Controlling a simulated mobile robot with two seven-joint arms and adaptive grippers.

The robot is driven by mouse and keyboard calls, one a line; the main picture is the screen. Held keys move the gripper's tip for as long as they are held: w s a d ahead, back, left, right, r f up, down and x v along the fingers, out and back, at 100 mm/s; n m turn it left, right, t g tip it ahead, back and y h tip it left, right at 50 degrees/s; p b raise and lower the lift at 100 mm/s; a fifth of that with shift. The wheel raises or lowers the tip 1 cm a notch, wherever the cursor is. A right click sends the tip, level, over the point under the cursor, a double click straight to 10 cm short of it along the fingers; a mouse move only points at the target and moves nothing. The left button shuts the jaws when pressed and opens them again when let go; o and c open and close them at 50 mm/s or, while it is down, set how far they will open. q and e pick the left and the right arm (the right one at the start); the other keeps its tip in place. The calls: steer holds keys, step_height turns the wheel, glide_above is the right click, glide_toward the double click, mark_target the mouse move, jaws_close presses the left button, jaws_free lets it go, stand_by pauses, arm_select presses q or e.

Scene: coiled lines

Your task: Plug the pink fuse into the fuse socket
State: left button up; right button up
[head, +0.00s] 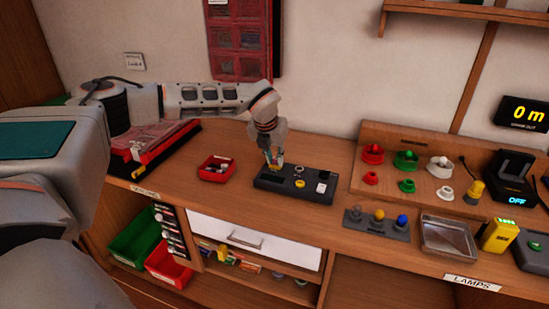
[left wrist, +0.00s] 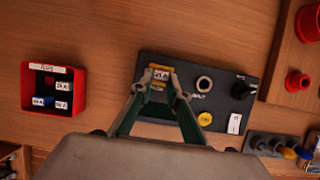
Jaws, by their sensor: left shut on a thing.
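My left gripper (head: 273,160) points down at the left end of the dark panel (head: 283,186). In the left wrist view, its fingers (left wrist: 157,82) are closed around a small fuse with a white label (left wrist: 161,73). Its body colour is hard to make out, so I cannot confirm pink. A yellow-edged area shows around and below it, over the left part of the panel (left wrist: 217,80). The fuse socket is mostly hidden by the fingers and fuse. I cannot tell whether the fuse is seated or just above. My right gripper is not in view.
A red tray (head: 213,178) with several labelled fuses stands left of the panel. The panel also bears a ring, a yellow disc, a black knob and a white switch (left wrist: 234,124). A wooden board with coloured knobs (head: 405,163) stands right. Bare worktop lies between tray and panel.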

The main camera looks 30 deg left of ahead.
arm_select(q)
steer(key=shift+f, duration=0.1)
steer(key=o, duration=0.9)
steer(key=shift+c, duration=0.2)
steer(key=shift+s+r, duration=0.1)
steer(key=shift+r, duration=0.3)
steer(key=v, duration=1.1)
steer(key=shift+s, duration=0.15)
